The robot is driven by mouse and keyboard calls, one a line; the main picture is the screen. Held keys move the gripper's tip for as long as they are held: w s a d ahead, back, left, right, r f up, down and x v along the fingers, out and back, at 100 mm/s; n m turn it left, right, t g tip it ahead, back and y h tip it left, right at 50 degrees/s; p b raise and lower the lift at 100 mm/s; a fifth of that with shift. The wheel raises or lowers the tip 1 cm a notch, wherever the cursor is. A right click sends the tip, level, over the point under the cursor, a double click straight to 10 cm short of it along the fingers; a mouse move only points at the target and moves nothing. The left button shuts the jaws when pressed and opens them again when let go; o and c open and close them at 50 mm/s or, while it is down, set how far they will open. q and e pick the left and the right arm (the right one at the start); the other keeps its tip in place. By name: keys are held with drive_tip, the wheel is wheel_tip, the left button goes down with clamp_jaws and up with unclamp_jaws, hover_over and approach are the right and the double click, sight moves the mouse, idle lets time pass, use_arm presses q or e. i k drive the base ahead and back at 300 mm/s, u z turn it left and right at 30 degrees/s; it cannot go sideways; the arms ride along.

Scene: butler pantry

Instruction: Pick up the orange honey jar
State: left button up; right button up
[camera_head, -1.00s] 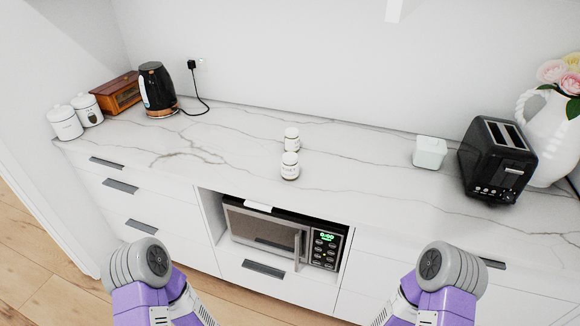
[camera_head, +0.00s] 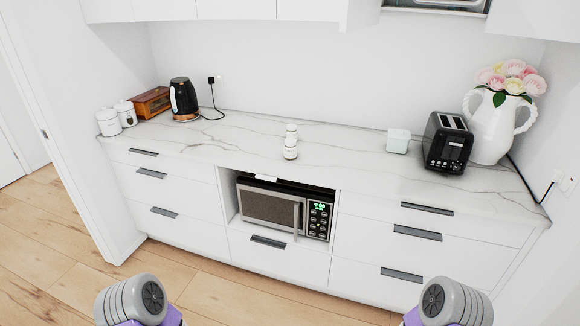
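Only rounded grey arm joints of mine show at the bottom edge, well in front of the counter; neither gripper is in view.
The counter (camera_head: 235,142) is clear around the jars. A black kettle (camera_head: 183,98), wooden bread box (camera_head: 152,103) and two white canisters (camera_head: 117,118) stand left. A white container (camera_head: 398,141), black toaster (camera_head: 446,143) and flower pitcher (camera_head: 492,128) stand right. A microwave (camera_head: 270,208) sits below.

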sight(290, 149)
drive_tip(key=u, duration=0.75)
drive_tip(key=i, duration=0.45)
drive_tip(key=u, duration=0.75)
drive_tip(key=i, duration=1.1)
drive_tip(key=z, duration=0.85)
drive_tip(key=i, duration=0.75)
drive_tip(key=z, duration=0.8)
